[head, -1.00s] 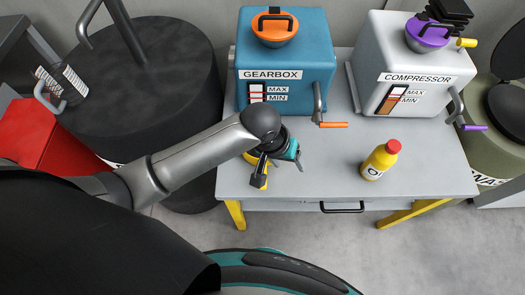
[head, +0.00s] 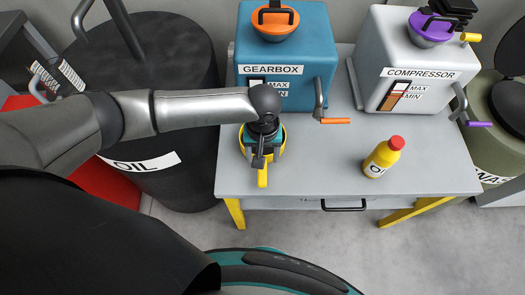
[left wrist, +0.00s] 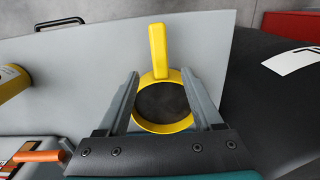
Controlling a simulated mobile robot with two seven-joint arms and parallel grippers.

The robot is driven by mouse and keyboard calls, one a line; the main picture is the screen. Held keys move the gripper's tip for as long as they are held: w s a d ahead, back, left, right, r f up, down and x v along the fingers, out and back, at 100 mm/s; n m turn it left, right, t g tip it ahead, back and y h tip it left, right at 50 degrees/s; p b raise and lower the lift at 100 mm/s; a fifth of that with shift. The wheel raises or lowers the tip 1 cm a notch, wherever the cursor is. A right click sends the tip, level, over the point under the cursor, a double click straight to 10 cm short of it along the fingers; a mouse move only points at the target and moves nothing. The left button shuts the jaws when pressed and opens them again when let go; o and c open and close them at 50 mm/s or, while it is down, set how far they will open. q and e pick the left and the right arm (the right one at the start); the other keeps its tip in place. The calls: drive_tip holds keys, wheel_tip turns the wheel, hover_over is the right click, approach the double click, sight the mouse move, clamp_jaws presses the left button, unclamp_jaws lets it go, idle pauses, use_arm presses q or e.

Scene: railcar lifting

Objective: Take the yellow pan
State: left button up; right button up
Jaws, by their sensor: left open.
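The yellow pan (head: 281,149) stands on the grey table near its left edge, below the gearbox in the head view. Its handle (head: 263,175) points toward the table's front edge. The left wrist view shows the pan (left wrist: 178,126) with a dark inside and its yellow handle (left wrist: 158,50). My left gripper (head: 260,160) is above the pan, pointing down. In the left wrist view its two fingers (left wrist: 163,78) are spread apart, one on each side of the pan and handle, with nothing held. My right gripper is not in view.
The gearbox (head: 303,55) and compressor (head: 392,50) stand at the back of the table (head: 320,172). A yellow oil bottle (head: 380,160) with a red cap stands right of the pan. A black oil barrel (head: 185,120) is left of the table. The table's front middle is clear.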

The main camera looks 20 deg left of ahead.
use_arm(q)
wheel_tip(320, 180, down, 8)
drive_tip(key=b, duration=0.2)
drive_tip(key=shift+w+a+r+b, duration=0.1)
drive_tip(key=shift+r+b, duration=0.15)
drive_tip(key=shift+b, duration=0.05)
clamp_jaws()
idle(0.4)
